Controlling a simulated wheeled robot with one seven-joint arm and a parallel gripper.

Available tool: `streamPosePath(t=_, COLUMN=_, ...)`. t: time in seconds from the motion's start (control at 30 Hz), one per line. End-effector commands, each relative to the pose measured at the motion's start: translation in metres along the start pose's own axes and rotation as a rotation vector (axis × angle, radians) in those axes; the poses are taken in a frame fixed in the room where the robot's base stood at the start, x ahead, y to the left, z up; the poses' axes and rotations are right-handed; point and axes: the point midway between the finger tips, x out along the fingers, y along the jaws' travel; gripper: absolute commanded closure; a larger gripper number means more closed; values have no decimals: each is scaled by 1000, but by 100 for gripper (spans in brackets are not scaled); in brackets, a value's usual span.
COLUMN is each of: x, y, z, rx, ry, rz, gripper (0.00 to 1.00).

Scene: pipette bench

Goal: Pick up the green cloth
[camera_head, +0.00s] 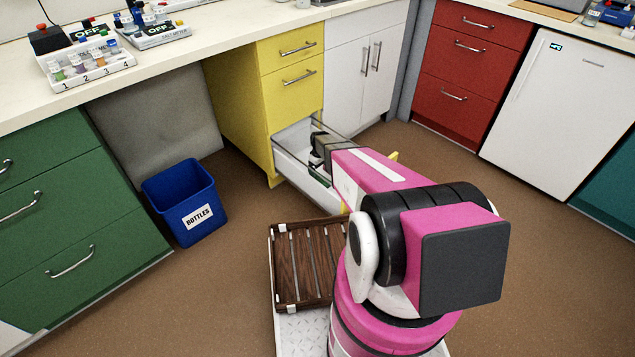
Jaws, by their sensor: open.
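My arm reaches away from me to the open bottom drawer (290,173) of the yellow cabinet. My gripper (316,160) is at the arm's far end, over the drawer, small and partly hidden by my own arm. It is open. A small dark green patch (319,178) shows in the drawer just below the gripper. It may be the green cloth, but most of it is hidden, and I cannot tell whether the gripper touches it.
A blue bin (186,205) labelled BOTTLES stands on the floor to the left. A green cabinet (75,220) is at far left. White doors (362,70) and red drawers (470,62) stand right of the yellow cabinet (238,110). The brown floor between is clear.

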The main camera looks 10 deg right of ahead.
Motion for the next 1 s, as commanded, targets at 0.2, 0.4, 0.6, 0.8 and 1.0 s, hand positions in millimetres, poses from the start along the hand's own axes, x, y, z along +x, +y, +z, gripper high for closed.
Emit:
streamPosePath(t=0.2, x=28, y=0, z=-1, rx=1, ry=0, rz=0, gripper=6)
streamPosePath(t=0.4, x=41, y=1, z=-2, rx=1, ry=0, rz=0, gripper=6)
streamPosePath(t=0.6, x=70, y=1, z=-2, rx=2, ry=-1, rz=-1, gripper=6)
streamPosePath(t=0.8, x=81, y=0, z=-2, rx=2, ry=1, rz=0, gripper=6)
streamPosePath(t=1.0, x=81, y=0, z=-1, rx=2, ry=1, rz=0, gripper=26)
